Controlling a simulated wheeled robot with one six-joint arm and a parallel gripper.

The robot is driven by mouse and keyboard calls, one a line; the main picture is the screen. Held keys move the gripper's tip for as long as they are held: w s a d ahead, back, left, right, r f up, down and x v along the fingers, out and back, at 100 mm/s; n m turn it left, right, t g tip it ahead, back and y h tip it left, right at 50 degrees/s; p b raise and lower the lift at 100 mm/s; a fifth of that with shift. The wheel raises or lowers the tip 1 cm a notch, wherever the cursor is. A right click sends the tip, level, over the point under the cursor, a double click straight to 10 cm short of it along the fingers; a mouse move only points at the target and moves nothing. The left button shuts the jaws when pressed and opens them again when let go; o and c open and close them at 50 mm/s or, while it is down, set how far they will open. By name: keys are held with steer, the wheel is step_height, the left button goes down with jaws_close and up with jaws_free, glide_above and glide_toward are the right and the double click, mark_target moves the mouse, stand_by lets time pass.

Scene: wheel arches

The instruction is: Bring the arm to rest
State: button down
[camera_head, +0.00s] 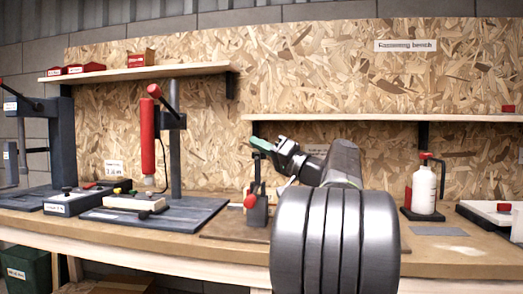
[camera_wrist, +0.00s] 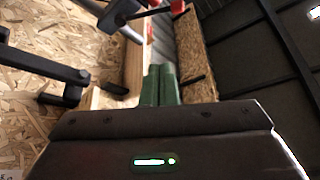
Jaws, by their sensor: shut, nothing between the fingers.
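My gripper (camera_head: 256,143) has green fingertips and points left, raised above the bench. My own grey arm (camera_head: 340,165) reaches up to it from the front right, and its large rounded link hides part of the bench. In the wrist view the two green fingers of my gripper (camera_wrist: 160,85) lie side by side, shut and empty. Below the gripper in the head view stands a small dark clamp (camera_head: 257,205) with a red knob. I cannot tell how far apart in depth they are.
The wooden bench (camera_head: 200,255) runs across the view. A red-bodied tool stand (camera_head: 148,140) and a dark press (camera_head: 45,130) stand left. A white bottle (camera_head: 424,190) stands right. A shelf (camera_head: 380,117) on the chipboard wall is close behind the gripper.

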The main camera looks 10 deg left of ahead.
step_height(320, 180, down, 8)
steer(key=b, duration=0.3)
steer(key=w+r+m+t+h+p, duration=0.1)
steer(key=w+r+m+p, duration=0.3)
steer(key=p, duration=1.3)
steer(key=shift+w+r+m+t+h, duration=0.15)
steer(key=shift+w+m+t+h, duration=0.15)
steer(key=shift+w+m+h, duration=0.25)
steer(key=shift+d+r+m+p, duration=0.15)
steer(key=shift+m+p, duration=0.1)
steer(key=shift+p, duration=0.85)
steer(key=shift+w+m+h+p, duration=0.3)
steer(key=shift+m+p, duration=0.1)
steer(key=shift+p, duration=0.6)
steer(key=shift+w+p, duration=0.1)
steer(key=shift+p, duration=0.25)
